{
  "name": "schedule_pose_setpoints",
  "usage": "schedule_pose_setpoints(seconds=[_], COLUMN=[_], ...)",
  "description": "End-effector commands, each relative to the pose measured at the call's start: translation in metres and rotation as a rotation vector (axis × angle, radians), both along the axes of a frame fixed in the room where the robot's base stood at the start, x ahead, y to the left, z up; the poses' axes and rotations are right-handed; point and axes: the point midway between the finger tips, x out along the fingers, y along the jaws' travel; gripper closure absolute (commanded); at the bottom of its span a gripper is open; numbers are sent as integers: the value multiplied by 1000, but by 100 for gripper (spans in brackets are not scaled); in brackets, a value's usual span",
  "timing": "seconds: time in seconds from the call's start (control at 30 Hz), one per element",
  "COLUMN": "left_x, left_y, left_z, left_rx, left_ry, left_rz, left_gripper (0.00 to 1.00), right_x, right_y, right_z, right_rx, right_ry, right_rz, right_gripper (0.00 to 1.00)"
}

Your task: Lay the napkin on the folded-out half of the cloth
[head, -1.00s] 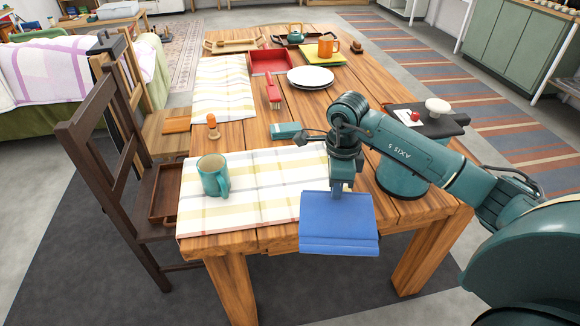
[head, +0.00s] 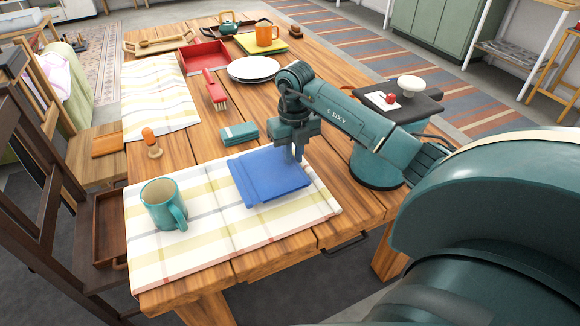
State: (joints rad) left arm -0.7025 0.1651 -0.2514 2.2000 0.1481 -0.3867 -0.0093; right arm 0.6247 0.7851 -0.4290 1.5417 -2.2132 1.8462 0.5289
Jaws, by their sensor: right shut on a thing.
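The blue folded napkin (head: 268,180) is flat over the right part of the near checked cloth (head: 225,232). I cannot tell whether it rests fully on the cloth or is just above it. My right gripper (head: 296,154) is shut on the napkin's far right edge and points down. The near cloth is spread along the table's front edge, with a teal mug (head: 163,207) standing on its left part. A second checked cloth piece (head: 158,98) lies further back on the left. My left gripper is not in view.
A teal box (head: 239,134), a red brush (head: 215,90) and an orange-topped wooden item (head: 152,142) are behind the near cloth. White plates (head: 254,69) and a red tray (head: 204,56) stand further back. A dark board (head: 410,103) is at right. The cloth's front middle is clear.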

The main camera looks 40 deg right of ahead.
Motion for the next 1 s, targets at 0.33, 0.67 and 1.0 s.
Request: schedule_pose_setpoints(seconds=[0.33,0.67,1.0], left_x=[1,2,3], left_y=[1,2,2], left_z=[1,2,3], left_rx=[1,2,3], left_ry=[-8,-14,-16], left_rz=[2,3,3], left_gripper=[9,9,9], right_x=[0,0,0], right_y=[1,0,0], right_z=[-38,-38,-37], right_rx=[1,0,0], right_ry=[0,0,-1], right_rz=[2,2,2], right_gripper=[100,72,63])
